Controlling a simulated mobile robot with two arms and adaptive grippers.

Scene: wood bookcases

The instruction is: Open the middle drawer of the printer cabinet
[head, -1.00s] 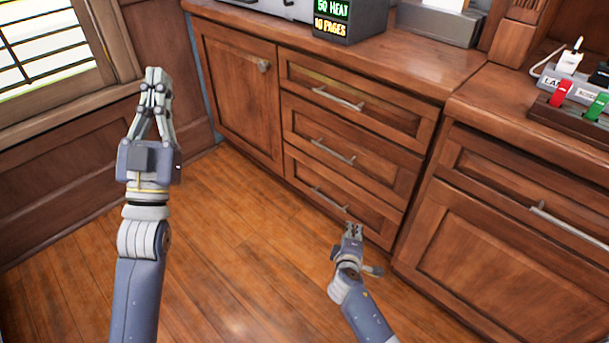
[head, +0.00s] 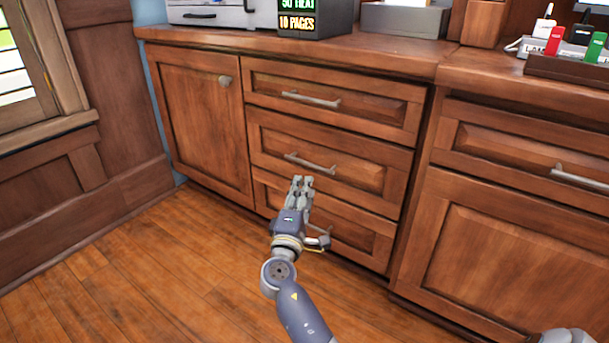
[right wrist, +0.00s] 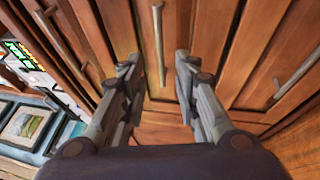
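The printer cabinet (head: 200,130) has a stack of three drawers, all shut flush. The middle drawer (head: 360,177) has a metal bar handle (head: 310,163). My right gripper (head: 302,183) is just below that handle in the head view, covering part of the bottom drawer (head: 350,226). In the right wrist view the right gripper (right wrist: 157,62) has its fingers spread with nothing between the tips; the middle handle (right wrist: 158,42) lies ahead, lined up with the gap. Contact with the handle does not show. My left gripper is out of view.
The top drawer (head: 385,112) and its handle (head: 311,99) are above. A door with a knob (head: 225,81) is on the left. The printer (head: 210,12) and a display box (head: 325,18) stand on top. Another cabinet (head: 500,245) adjoins on the right. The wood floor (head: 130,270) is clear.

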